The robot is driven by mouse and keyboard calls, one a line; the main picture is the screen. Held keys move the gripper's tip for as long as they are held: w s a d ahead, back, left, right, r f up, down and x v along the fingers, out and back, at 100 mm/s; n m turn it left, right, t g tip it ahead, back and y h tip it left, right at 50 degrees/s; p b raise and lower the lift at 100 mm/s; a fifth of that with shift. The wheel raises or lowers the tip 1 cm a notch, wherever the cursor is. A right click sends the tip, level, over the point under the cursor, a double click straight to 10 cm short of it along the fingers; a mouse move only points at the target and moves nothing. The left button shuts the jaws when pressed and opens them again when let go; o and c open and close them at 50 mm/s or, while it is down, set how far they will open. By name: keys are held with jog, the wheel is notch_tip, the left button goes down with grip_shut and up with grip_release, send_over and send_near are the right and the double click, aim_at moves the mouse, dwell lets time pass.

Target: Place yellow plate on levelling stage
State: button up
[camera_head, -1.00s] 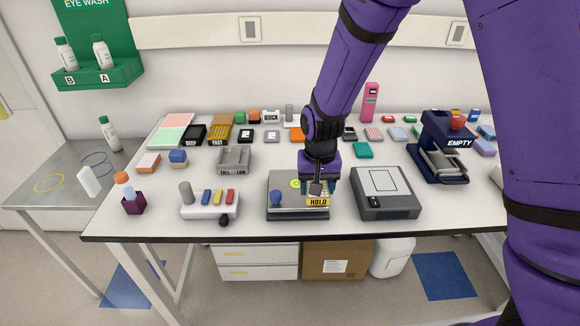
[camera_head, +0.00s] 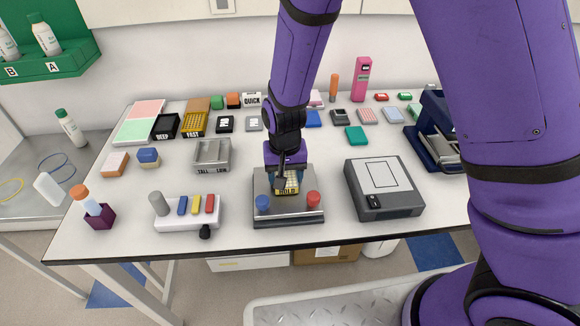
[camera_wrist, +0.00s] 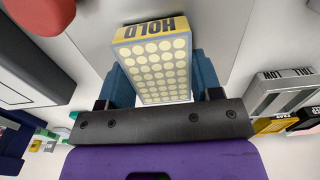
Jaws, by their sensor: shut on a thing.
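The yellow plate (camera_head: 287,188), marked HOLD, is between my gripper's fingers over the middle of the levelling stage. In the wrist view the plate (camera_wrist: 158,70) shows its yellow edge and a pale face with rows of round wells. My gripper (camera_head: 286,180) is shut on it; its blue fingers (camera_wrist: 160,84) press on both sides. The levelling stage (camera_head: 265,183) is a grey metal platform with a blue knob (camera_head: 262,203) and a red knob (camera_head: 313,199) at the front. I cannot tell whether the plate touches the stage.
A grey device (camera_head: 384,188) stands close on the right of the stage. A white block with coloured pieces (camera_head: 188,214) stands on the left. A grey two-slot rack (camera_head: 212,155) is behind left. The table front edge is just before the stage.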

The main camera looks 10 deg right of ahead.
aim_at(285, 175)
jog(key=shift+f, duration=0.15)
jog(key=o, duration=1)
notch_tip(285, 175, up, 12)
jog(key=s+d+r+y, duration=0.1)
jog(key=d+r, duration=0.7)
jog(key=r, duration=0.1)
jog(key=s+d+r+t, duration=0.1)
jog(key=s+d+r, duration=0.3)
jog(key=s+d, duration=0.1)
jog(key=s+d+r+t, duration=0.2)
jog(key=s+d+r, duration=0.3)
jog(key=s+d, duration=0.1)
jog(key=s+d+r+t+h, duration=0.1)
jog(key=s+d+r+t, duration=0.1)
jog(key=s+d+r, duration=0.2)
jog(key=shift+s+d+r, duration=0.1)
jog(key=shift+s+d, duration=0.3)
jog(key=shift+s, duration=0.3)
jog(key=shift+s+d+r, duration=0.1)
jog(key=shift+s+d, duration=0.25)
jog(key=shift+s, duration=0.3)
